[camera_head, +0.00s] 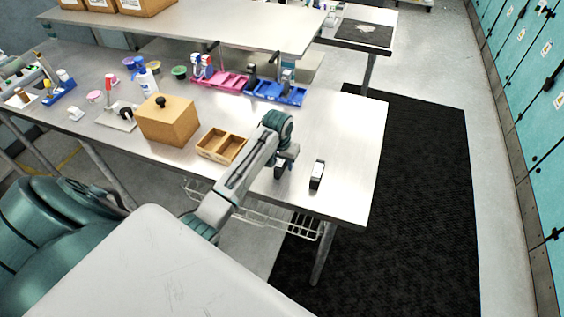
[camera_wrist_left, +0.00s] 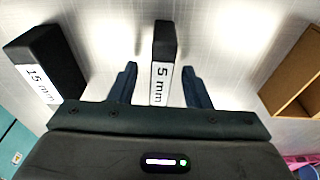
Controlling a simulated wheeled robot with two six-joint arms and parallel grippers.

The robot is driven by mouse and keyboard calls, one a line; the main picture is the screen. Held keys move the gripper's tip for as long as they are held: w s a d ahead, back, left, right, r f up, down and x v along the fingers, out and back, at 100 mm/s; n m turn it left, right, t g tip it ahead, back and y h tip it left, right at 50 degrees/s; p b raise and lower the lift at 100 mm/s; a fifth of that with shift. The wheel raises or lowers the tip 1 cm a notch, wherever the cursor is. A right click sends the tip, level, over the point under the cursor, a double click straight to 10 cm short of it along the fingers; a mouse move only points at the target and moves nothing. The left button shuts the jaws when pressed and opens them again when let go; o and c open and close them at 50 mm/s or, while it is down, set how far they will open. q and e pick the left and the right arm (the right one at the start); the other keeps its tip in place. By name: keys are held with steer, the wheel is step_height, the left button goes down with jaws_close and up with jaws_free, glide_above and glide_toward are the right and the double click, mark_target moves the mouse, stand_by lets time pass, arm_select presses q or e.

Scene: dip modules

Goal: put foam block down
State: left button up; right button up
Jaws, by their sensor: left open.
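A dark block with a white "5 mm" label (camera_wrist_left: 163,45) stands on the metal table between the fingers of my left gripper (camera_wrist_left: 159,72) in the left wrist view. The fingers are open, with a gap on both sides of the block. In the head view my left gripper (camera_head: 287,163) is low over the table, near its front edge, and partly hides this block. A wider dark block labelled "15 mm" (camera_wrist_left: 52,62) stands apart from it; it also shows in the head view (camera_head: 317,174). My right gripper is not in view.
A wooden tray with two compartments (camera_head: 222,145) lies left of my gripper, its edge also at right in the wrist view (camera_wrist_left: 296,75). A wooden box with a knob (camera_head: 168,122) and pink and blue racks (camera_head: 275,93) stand farther back. The table's right end is clear.

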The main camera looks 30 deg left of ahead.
arm_select(q)
steer(key=shift+f, duration=0.35)
stand_by(0.5)
jaws_close()
